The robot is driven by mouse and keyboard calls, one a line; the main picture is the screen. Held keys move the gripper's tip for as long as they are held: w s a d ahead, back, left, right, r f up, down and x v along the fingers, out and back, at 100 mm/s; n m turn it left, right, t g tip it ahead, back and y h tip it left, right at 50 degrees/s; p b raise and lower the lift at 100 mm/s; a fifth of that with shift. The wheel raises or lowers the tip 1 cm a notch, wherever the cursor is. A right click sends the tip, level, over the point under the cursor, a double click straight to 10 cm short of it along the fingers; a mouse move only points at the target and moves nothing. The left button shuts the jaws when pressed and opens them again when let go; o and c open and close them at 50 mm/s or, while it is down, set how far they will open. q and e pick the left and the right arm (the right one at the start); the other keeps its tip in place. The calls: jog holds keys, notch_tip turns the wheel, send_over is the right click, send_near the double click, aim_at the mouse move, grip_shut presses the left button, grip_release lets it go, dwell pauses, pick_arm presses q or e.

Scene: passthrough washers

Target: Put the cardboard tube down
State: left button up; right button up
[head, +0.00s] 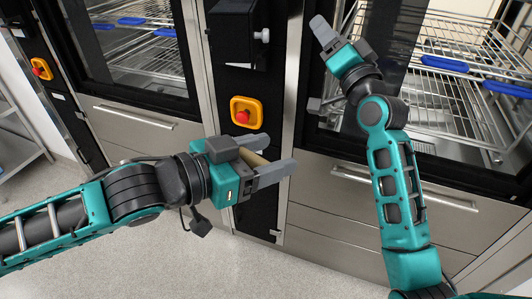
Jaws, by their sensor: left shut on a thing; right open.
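The cardboard tube (254,158) is a small tan piece showing between the fingers of my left gripper (272,158). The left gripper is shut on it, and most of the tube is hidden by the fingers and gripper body. They are in front of the dark column between the two washers. My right gripper (323,33) is open with no object visible in it. It is higher up and to the right, in front of the right washer's opening.
The right washer holds wire racks (465,55) with blue handles. The left washer (125,50) also has racks. A red emergency button (242,115) in a yellow housing is just above my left gripper. Steel drawer fronts (340,235) lie below. Speckled floor (270,275) is clear in front.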

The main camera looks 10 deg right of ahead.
jog(key=s+a+f+n+g, duration=0.25)
jog(key=s+f, duration=0.25)
jog(key=f, duration=0.8)
jog(key=s+a+f+n+g, duration=0.15)
jog(key=s+f+g, duration=0.3)
jog(key=f, duration=0.95)
pick_arm(q)
jog(key=shift+s+d+r, duration=0.2)
jog(key=shift+r, duration=0.2)
jog(key=w+a+n+t+y, duration=0.4)
jog(key=a+n+t+y, duration=0.25)
jog(key=a, duration=0.35)
jog(key=s+a+f+n+t+y, duration=0.1)
jog(key=a+f+n+y, duration=0.2)
jog(key=a, duration=0.5)
jog(key=s+a+f+n+t+y, duration=0.1)
jog(key=a+f+n+y, duration=0.3)
jog(key=a, duration=0.5)
jog(key=shift+a+f+t+y, duration=0.3)
jog(key=shift+f+t+y, duration=0.15)
jog(key=shift+t+y, duration=0.15)
pick_arm(e)
jog(key=s+a+f+n+g+h, duration=0.1)
jog(key=s+f+n+g, duration=0.3)
jog(key=s+f, duration=1)
jog(key=s+a+n, duration=0.1)
jog(key=s, duration=0.2)
jog(key=shift+s+a, duration=0.2)
